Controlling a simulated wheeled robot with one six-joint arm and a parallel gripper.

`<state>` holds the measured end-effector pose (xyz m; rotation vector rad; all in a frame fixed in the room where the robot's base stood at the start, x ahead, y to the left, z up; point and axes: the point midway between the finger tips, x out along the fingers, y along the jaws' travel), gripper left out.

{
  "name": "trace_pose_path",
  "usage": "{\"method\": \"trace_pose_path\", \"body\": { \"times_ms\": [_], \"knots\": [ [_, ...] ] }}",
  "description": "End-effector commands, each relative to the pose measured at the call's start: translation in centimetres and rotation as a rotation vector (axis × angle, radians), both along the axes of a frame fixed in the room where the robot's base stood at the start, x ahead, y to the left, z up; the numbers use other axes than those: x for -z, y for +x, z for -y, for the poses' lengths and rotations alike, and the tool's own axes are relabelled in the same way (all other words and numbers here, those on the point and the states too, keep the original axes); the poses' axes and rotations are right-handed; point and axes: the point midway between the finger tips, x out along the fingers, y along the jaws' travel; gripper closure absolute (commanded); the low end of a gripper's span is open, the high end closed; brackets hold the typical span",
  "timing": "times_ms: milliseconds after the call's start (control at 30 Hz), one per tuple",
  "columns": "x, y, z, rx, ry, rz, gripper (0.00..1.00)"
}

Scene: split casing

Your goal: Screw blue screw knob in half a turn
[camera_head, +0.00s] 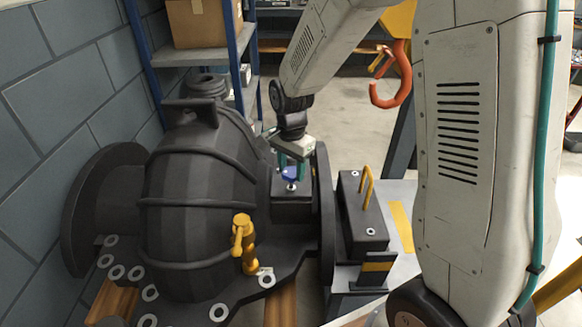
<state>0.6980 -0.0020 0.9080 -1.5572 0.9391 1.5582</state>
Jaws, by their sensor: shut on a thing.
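A blue screw knob (290,174) sits on top of a dark block (291,204) at the right side of the large dark casing (185,200). My gripper (290,172) points down over the block, with its green fingers on either side of the knob. It is shut on the blue knob. The fingers hide part of the knob, and its thread is not visible.
A yellow valve (243,243) stands on the casing flange in front. A dark block with a yellow handle (367,187) is to the right. An orange hook (392,85) hangs behind. A shelf with a cardboard box (205,22) stands at the back left.

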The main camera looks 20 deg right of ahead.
Motion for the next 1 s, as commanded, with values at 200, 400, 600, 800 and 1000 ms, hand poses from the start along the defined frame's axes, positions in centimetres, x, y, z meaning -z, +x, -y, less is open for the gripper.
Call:
{"method": "trace_pose_path", "body": {
  "times_ms": [200,400,600,800,1000],
  "knots": [
    [-0.14,0.18,0.02,0.045,0.001,0.005,0.78],
    [-0.15,0.18,0.02,0.055,0.001,0.005,0.78],
    [-0.15,0.19,0.01,0.054,0.001,0.005,0.78],
    [-0.11,0.13,0.01,0.053,0.000,0.004,0.33],
    [-0.10,0.08,-0.01,0.053,0.000,0.002,0.33]
  ]
}}
